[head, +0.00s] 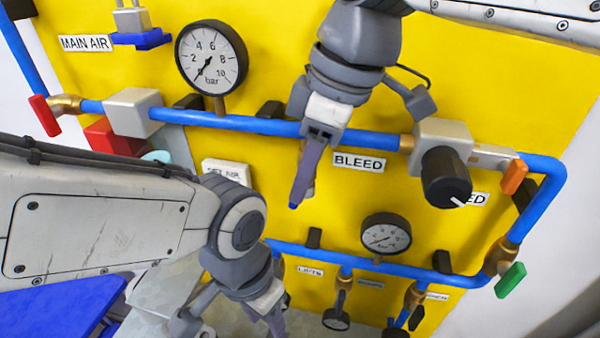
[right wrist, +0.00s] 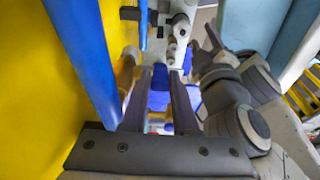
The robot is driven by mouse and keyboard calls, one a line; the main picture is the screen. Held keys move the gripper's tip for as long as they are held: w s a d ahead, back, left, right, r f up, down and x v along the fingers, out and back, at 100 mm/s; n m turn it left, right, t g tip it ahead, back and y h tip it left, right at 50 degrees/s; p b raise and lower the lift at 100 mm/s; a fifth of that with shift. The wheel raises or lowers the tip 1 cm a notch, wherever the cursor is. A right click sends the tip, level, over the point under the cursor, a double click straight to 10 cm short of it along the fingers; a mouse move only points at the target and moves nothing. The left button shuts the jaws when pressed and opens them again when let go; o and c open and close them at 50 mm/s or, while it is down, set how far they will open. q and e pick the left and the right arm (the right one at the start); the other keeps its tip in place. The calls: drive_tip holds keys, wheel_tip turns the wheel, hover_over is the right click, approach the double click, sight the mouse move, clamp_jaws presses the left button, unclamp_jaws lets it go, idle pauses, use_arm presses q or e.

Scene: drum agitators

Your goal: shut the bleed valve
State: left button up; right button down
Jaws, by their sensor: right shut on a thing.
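The bleed valve sits on the blue pipe left of the BLEED label (head: 359,163), mostly hidden behind my right gripper (head: 297,196). My right gripper comes down from the top of the head view, its jaws shut on the valve's blue handle (head: 292,206). In the right wrist view the blue handle (right wrist: 160,77) shows between the fingertips, with a brass part (right wrist: 127,75) to their left. Only a little of the handle shows, so its exact angle is unclear. My left gripper (head: 272,322) is low in the head view, apart from the valve; its fingers overlap and its opening is unclear.
The upper blue pipe (head: 255,124) runs across the yellow panel (head: 290,50). A gauge (head: 211,57) stands left of the valve, a black knob (head: 447,178) right of it. Red (head: 44,115), orange (head: 514,176) and green (head: 510,280) handles stick out. A lower gauge (head: 386,234) is below.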

drive_tip(key=shift+d+y+b, duration=0.15)
drive_tip(key=shift+y+b, duration=0.4)
drive_tip(key=shift+y, duration=0.05)
use_arm(q)
wheel_tip(320, 180, down, 2)
drive_tip(key=shift+f, duration=0.1)
use_arm(e)
drive_tip(key=c, duration=1)
unclamp_jaws()
drive_tip(key=shift+o, duration=0.2)
use_arm(q)
drive_tip(key=shift+f+b, duration=0.35)
use_arm(e)
drive_tip(key=v, duration=1)
drive_tip(key=shift+s+r, duration=0.2)
drive_tip(key=shift+d, duration=0.15)
